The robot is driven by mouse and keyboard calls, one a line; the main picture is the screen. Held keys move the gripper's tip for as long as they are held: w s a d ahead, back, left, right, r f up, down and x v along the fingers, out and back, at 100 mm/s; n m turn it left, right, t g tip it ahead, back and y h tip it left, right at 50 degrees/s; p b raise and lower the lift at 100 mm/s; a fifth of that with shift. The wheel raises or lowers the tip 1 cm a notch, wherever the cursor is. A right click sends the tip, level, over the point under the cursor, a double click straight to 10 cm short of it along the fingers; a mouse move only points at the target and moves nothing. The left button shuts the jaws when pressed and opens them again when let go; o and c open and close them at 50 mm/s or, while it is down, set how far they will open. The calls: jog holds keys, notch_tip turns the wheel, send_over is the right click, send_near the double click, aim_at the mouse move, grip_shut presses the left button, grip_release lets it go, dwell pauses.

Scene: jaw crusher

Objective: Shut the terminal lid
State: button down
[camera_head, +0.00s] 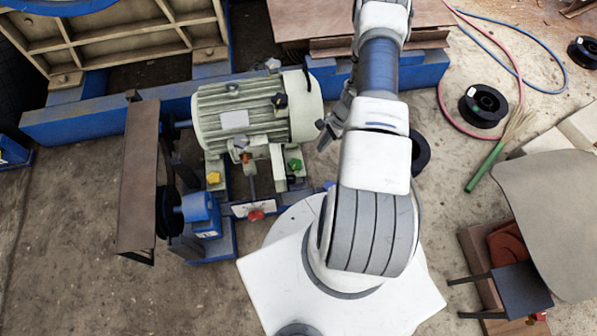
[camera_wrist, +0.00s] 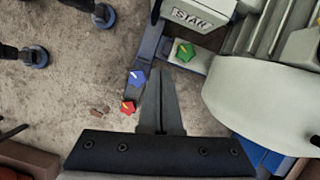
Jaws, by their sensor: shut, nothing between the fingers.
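A pale green ribbed motor (camera_head: 250,110) lies on a blue frame in the head view. Its smooth rounded end cover (camera_wrist: 265,100) fills the right of the wrist view. A pale box with a lettered plate (camera_wrist: 190,15) is cut off at the top of the wrist view. I cannot pick out the terminal lid for certain or tell its angle. My gripper (camera_wrist: 162,100) is shut and empty, its dark fingers together left of the end cover. In the head view my gripper (camera_head: 328,132) is partly hidden by my arm, near the motor's right end.
Green (camera_wrist: 185,52), blue (camera_wrist: 138,77) and red (camera_wrist: 128,106) star knobs stand close to my fingers. A brown guard (camera_head: 138,180) stands left of the motor. A black spool (camera_head: 483,106) and hoses lie on the floor to the right.

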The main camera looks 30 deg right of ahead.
jog(key=s+a+f+b, duration=0.1)
jog(key=a+f+b, duration=0.2)
jog(key=a+f, duration=0.5)
jog(key=shift+f+m, duration=0.4)
jog(key=shift+f, duration=1.7)
jog(key=shift+s+a, duration=0.15)
jog(key=shift+a, duration=0.1)
